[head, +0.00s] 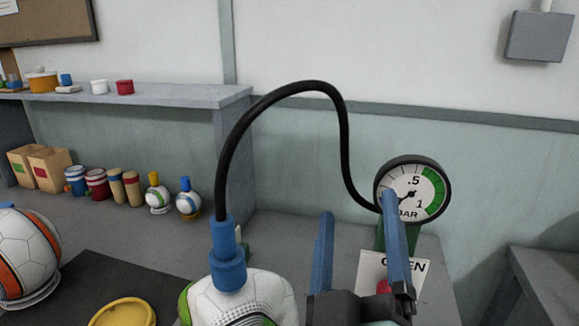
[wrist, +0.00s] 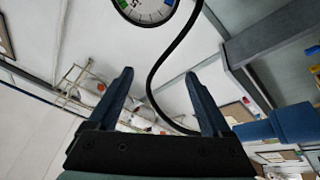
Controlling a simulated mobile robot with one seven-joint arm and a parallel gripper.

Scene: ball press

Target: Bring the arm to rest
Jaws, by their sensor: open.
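My gripper (head: 358,240) is at the lower right of the head view, its two blue fingers apart and pointing up, with nothing seen between them. In the wrist view my gripper (wrist: 161,98) is also open and empty. Its right finger in the head view overlaps the pressure gauge (head: 432,192) and a card whose lettering it partly hides. A white ball with green and dotted patches (head: 240,305) sits at the bottom middle, left of my gripper. A blue fitting (head: 228,262) with a black hose (head: 292,86) stands on top of it.
An orange and white ball (head: 25,252) stands at the left on a ring, near a yellow dish (head: 123,313) on a dark mat (head: 150,277). A grey shelf (head: 180,95) stands behind, with boxes, tins and small balls below it. The hose arches close to my gripper.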

